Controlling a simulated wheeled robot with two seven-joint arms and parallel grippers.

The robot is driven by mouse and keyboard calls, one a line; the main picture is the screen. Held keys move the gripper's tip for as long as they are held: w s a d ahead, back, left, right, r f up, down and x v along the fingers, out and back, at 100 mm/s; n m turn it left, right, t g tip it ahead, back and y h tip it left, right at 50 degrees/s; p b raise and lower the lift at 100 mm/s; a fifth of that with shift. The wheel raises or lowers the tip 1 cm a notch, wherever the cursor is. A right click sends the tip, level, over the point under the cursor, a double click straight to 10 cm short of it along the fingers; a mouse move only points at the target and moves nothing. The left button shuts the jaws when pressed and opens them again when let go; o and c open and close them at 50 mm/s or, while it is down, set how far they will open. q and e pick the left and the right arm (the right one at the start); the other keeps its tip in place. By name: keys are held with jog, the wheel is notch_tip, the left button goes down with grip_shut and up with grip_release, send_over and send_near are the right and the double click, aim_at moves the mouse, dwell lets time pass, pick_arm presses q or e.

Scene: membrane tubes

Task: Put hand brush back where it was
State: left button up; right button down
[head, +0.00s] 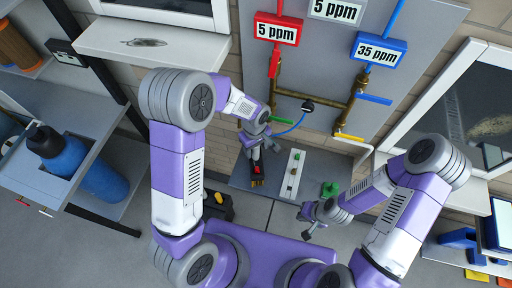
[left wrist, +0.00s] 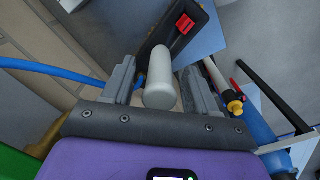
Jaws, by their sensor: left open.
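My left gripper (head: 262,150) is above the grey bench (head: 325,167) below the pipe panel. In the left wrist view its jaws (left wrist: 158,82) are open, with a white rounded cylinder (left wrist: 160,90) between them. A black item with a red part (head: 257,170) lies just below the left gripper; a dark piece with a red block (left wrist: 184,24) shows past the jaws. My right gripper (head: 305,222) looks open and empty, right of the bench's front edge.
A white strip with small fittings (head: 292,174) and a green piece (head: 329,189) are on the bench. Brass pipes (head: 314,95) with coloured handles rise behind. A blue cylinder (head: 85,165) stands in the left shelf. Blue bins (head: 461,240) are at the right.

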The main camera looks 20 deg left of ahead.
pick_arm(q)
notch_tip(320, 180, up, 12)
jog(key=shift+a+f+p, duration=0.15)
jog(key=shift+f+p, duration=0.1)
jog(key=shift+p, duration=0.3)
jog(key=shift+s, duration=0.1)
